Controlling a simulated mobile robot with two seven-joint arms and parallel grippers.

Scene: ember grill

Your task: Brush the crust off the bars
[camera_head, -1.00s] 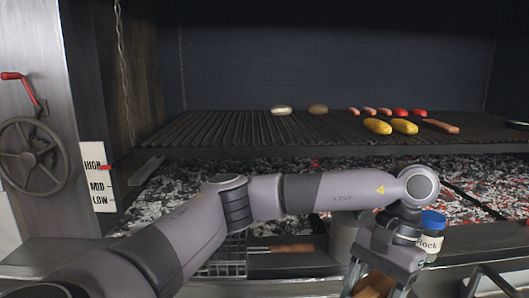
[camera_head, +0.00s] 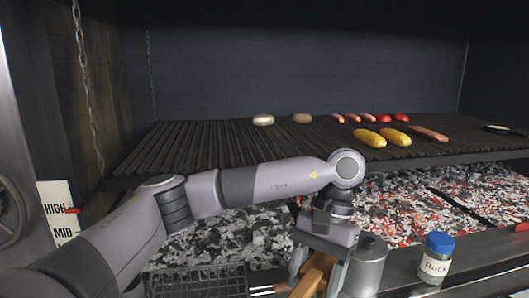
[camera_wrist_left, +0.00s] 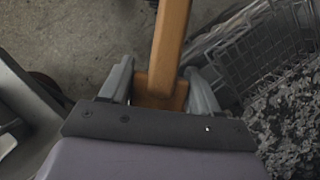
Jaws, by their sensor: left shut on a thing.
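The grill bars (camera_head: 205,150) form a dark ribbed grate over the coals, with a bare stretch on the left. I cannot tell any crust from the dark metal. My left gripper (camera_head: 318,272) points down in front of the coal bed, below the grate's front edge. It is shut on a wooden handle (camera_head: 311,280), which also shows between the fingers (camera_wrist_left: 160,85) in the left wrist view as a long orange-brown bar (camera_wrist_left: 171,35). The handle's far end and any bristles are out of view. My right gripper is not in view.
Corn (camera_head: 369,138), sausages and other food lie on the grate's middle and right. Coals (camera_head: 400,212) glow below. A metal canister (camera_head: 368,262) and a blue-lidded jar (camera_head: 436,262) stand right of my gripper. A wire basket (camera_head: 195,282) is at front left. A chain hangs at left.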

